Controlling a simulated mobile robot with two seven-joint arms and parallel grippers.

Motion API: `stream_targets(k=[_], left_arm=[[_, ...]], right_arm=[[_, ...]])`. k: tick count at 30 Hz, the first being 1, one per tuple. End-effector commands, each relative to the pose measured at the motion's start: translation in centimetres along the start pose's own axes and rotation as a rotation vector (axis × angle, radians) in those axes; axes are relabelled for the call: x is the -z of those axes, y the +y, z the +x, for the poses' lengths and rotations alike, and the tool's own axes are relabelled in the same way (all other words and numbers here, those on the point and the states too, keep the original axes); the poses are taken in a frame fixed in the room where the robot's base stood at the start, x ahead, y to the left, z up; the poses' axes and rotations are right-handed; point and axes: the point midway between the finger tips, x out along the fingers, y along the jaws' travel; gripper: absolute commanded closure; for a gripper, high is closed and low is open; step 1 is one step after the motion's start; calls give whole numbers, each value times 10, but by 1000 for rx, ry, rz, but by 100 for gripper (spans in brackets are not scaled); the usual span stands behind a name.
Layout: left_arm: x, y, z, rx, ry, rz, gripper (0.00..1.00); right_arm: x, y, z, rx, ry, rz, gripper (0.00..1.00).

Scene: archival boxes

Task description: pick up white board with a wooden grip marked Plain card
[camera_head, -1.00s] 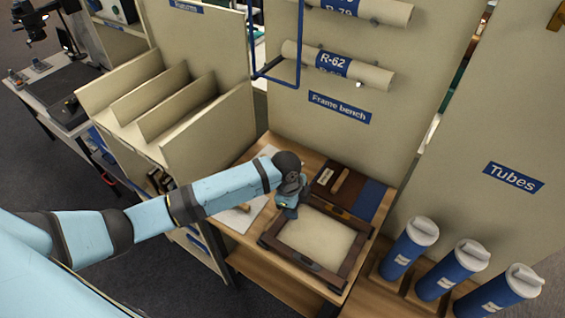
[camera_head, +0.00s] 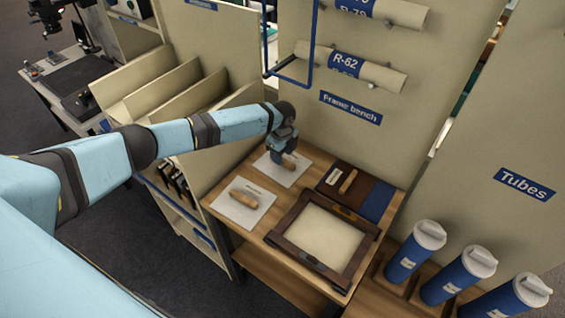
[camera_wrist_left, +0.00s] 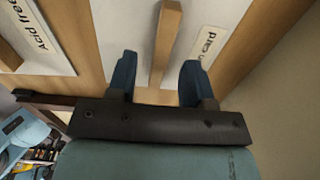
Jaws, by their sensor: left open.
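The white Plain card board (camera_head: 268,168) lies at the back left of the frame bench, with a wooden grip (camera_head: 289,162) on it. In the left wrist view the board (camera_wrist_left: 120,25) carries a label of which only "n card" is readable. My left gripper (camera_head: 286,152) is over this board. It is open, and the wooden grip (camera_wrist_left: 165,40) shows between its two blue fingers (camera_wrist_left: 159,75). I cannot tell how far above the grip they are. My right gripper is in neither view.
A second white board with a wooden grip (camera_head: 244,199) lies nearer, labelled "Acid free" (camera_wrist_left: 35,25). A dark frame (camera_head: 285,236), a brown board (camera_head: 333,177) and a blue one (camera_head: 377,201) lie to the right. The upright Frame bench panel (camera_head: 400,115) stands behind.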

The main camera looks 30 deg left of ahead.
Motion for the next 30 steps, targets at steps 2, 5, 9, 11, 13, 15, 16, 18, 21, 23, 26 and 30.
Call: stream_targets(k=[2, 5, 9, 11, 13, 15, 16, 18, 21, 23, 26, 30], left_arm=[[1, -1, 12, -2, 0, -2, 53], [1, 0, 23, -2, 0, -1, 53], [1, -1, 27, 0, 0, 0, 53], [1, -1, 27, 0, 0, 0, 53], [1, 0, 27, 0, 0, -1, 53], [0, 0, 27, 0, 0, -1, 65], [0, 0, 27, 0, 0, -1, 72], [0, 0, 27, 0, 0, -1, 88], [0, 0, 27, 0, 0, -1, 100], [0, -1, 26, 0, 0, -1, 100], [0, -1, 26, 0, 0, -1, 100], [1, 0, 25, 0, 0, -1, 100]], right_arm=[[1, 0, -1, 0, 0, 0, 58], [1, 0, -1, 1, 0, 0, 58], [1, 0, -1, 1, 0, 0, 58], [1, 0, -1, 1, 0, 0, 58], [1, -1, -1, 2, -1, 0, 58], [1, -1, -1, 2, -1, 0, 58], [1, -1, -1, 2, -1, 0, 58], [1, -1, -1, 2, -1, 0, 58], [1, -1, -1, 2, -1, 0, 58], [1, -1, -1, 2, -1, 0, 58], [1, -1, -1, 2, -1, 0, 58], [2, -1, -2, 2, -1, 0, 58]])
